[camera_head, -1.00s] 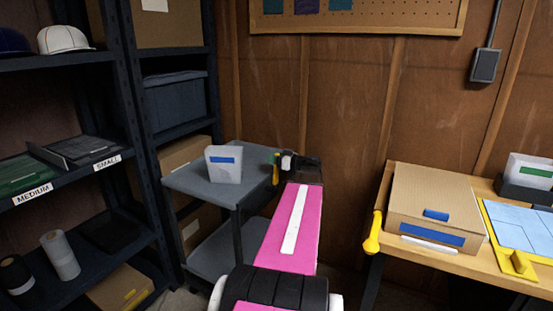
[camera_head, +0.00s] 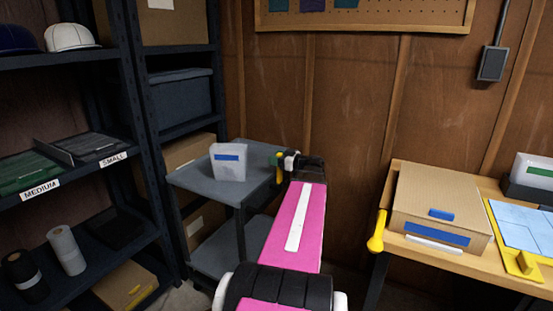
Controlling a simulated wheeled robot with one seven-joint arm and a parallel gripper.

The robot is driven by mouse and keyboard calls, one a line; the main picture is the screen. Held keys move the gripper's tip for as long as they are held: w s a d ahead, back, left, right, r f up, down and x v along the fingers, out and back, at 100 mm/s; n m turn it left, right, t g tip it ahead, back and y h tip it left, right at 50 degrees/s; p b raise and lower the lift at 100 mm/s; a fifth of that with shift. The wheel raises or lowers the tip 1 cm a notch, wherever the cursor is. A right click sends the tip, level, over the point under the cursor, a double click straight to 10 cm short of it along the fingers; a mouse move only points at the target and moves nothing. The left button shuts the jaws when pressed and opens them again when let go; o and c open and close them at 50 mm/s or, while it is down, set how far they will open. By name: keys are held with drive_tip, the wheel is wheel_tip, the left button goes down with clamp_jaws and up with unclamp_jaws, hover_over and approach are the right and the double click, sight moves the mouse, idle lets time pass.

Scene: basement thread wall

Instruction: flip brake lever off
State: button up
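My gripper (camera_head: 287,161) is at the end of my pink arm, right beside this piece. The fingers are small, dark and partly hidden, so I cannot tell if they touch it or are open or shut. Another yellow handle with a rounded lower end (camera_head: 377,232) hangs at the left edge of the wooden table (camera_head: 399,250), well right of my gripper.
A white box with a blue label (camera_head: 228,170) stands on the cart. Dark shelving (camera_head: 140,130) stands close on the left. A cardboard box (camera_head: 438,198) sits on the table. The wooden wall (camera_head: 340,110) is behind the cart. A floor gap lies between cart and table.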

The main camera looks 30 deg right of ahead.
drive_tip(key=v, duration=1.1)
idle(0.6)
